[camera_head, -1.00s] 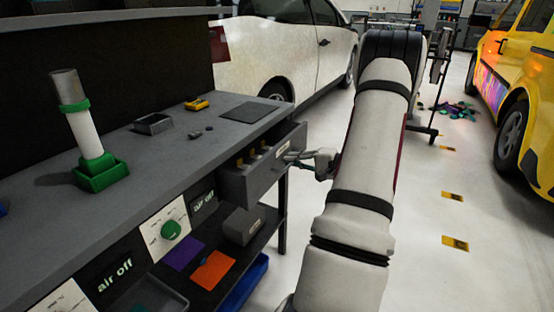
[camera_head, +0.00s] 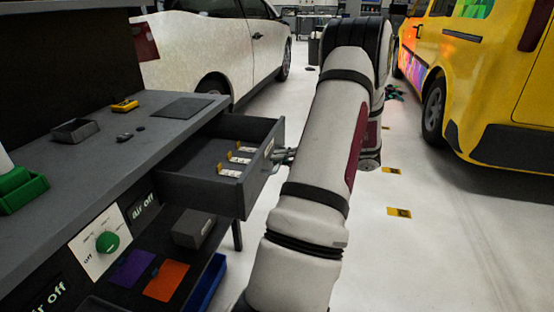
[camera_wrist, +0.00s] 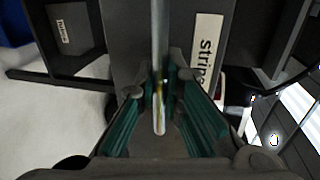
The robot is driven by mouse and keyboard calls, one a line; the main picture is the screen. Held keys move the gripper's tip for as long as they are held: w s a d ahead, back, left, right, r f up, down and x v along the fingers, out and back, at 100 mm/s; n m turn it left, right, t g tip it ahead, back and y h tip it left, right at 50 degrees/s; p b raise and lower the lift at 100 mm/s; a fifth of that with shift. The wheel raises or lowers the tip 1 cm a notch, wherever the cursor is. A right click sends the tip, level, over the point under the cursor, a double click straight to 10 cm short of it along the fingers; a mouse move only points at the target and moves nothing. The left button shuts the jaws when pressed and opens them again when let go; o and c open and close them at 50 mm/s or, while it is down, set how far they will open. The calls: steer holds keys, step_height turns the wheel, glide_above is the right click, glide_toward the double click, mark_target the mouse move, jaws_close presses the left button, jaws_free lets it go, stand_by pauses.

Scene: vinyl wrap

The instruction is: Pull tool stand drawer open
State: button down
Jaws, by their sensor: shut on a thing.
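The tool stand (camera_head: 165,108) is a dark grey bench at the left in the head view. Its drawer (camera_head: 205,190) stands well out from the front, with several small yellow-and-white items (camera_head: 233,160) inside. My gripper (camera_head: 284,156) is at the drawer's front face, partly hidden by my arm. In the wrist view my gripper (camera_wrist: 160,100) has its green-padded fingers shut around the metal bar handle (camera_wrist: 159,45).
A white car (camera_head: 225,45) stands behind the bench, and a yellow van (camera_head: 500,90) is at the right.

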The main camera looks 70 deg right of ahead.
steer(key=c, duration=1.7)
jaws_free()
steer(key=shift+s, duration=0.1)
steer(key=v, duration=1.2)
